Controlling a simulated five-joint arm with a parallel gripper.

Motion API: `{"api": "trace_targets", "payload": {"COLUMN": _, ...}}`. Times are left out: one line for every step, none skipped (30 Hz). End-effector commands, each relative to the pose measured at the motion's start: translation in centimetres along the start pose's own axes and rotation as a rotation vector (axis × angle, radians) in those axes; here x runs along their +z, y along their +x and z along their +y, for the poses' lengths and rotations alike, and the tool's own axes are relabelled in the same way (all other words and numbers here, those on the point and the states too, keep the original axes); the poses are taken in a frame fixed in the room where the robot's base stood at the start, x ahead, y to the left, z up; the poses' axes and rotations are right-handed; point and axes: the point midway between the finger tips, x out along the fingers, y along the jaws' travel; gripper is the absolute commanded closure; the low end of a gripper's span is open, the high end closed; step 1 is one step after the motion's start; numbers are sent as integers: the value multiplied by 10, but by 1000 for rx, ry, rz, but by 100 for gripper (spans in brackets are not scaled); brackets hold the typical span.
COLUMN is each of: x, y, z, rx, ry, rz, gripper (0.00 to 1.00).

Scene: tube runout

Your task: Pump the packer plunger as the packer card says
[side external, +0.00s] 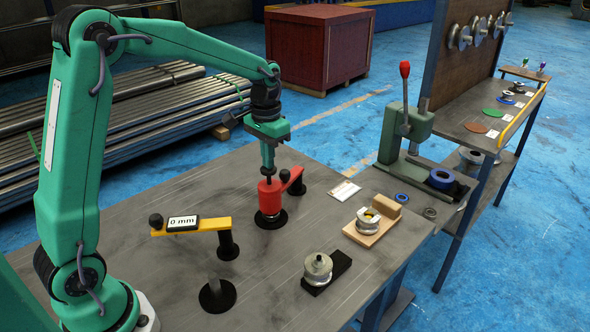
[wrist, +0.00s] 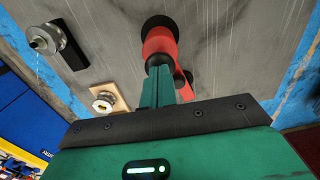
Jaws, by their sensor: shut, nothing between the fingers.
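The red packer (side external: 269,202) stands upright on a black round base on the table, with a red arm (side external: 292,178) to its right. In the wrist view the red packer (wrist: 160,42) shows with a dark plunger top (wrist: 158,61) at its near end. My gripper (side external: 268,172) is directly above the packer, pointing down, fingers shut with nothing between them. In the wrist view my gripper (wrist: 155,80) has its fingertips at or just over the plunger top; I cannot tell whether they touch. A white card (side external: 344,191) lies to the right, its text too small to read.
A yellow gauge arm (side external: 200,228) reading "0 mm" stands left of the packer. A bare black base (side external: 217,294) is in front. A metal spool on a black block (side external: 318,268) and one on a wooden block (side external: 369,223) stand right. A green press (side external: 405,130) is behind.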

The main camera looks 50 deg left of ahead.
Motion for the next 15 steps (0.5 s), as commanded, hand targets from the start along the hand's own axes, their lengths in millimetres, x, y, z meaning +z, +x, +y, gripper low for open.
{"api": "trace_targets", "payload": {"x": 0, "y": 2, "z": 0, "rx": 0, "ry": 0, "rz": -1, "gripper": 100}}
{"api": "trace_targets", "payload": {"x": 0, "y": 3, "z": 0, "rx": 0, "ry": 0, "rz": -1, "gripper": 100}}
{"api": "trace_targets", "payload": {"x": 0, "y": 4, "z": 0, "rx": 0, "ry": 0, "rz": -1, "gripper": 100}}
{"api": "trace_targets", "payload": {"x": 0, "y": 5, "z": 0, "rx": 0, "ry": 0, "rz": -1, "gripper": 100}}
{"api": "trace_targets", "payload": {"x": 0, "y": 5, "z": 0, "rx": 0, "ry": 0, "rz": -1, "gripper": 100}}
{"api": "trace_targets", "payload": {"x": 0, "y": 7, "z": 0, "rx": 0, "ry": 0, "rz": -1, "gripper": 100}}
{"api": "trace_targets", "payload": {"x": 0, "y": 7, "z": 0, "rx": 0, "ry": 0, "rz": 0, "gripper": 100}}
{"api": "trace_targets", "payload": {"x": 0, "y": 8, "z": 0, "rx": 0, "ry": 0, "rz": 0, "gripper": 100}}
{"api": "trace_targets", "payload": {"x": 0, "y": 10, "z": 0, "rx": 0, "ry": 0, "rz": 0, "gripper": 100}}
{"api": "trace_targets", "payload": {"x": 0, "y": 10, "z": 0, "rx": 0, "ry": 0, "rz": 0, "gripper": 100}}
{"api": "trace_targets", "payload": {"x": 0, "y": 11, "z": 0, "rx": 0, "ry": 0, "rz": 0, "gripper": 100}}
{"api": "trace_targets", "payload": {"x": 0, "y": 12, "z": 0, "rx": 0, "ry": 0, "rz": -1, "gripper": 100}}
{"api": "trace_targets", "payload": {"x": 0, "y": 13, "z": 0, "rx": 0, "ry": 0, "rz": -1, "gripper": 100}}
{"api": "trace_targets", "payload": {"x": 0, "y": 14, "z": 0, "rx": 0, "ry": 0, "rz": -1, "gripper": 100}}
{"api": "trace_targets", "payload": {"x": 0, "y": 15, "z": 0, "rx": 0, "ry": 0, "rz": -1, "gripper": 100}}
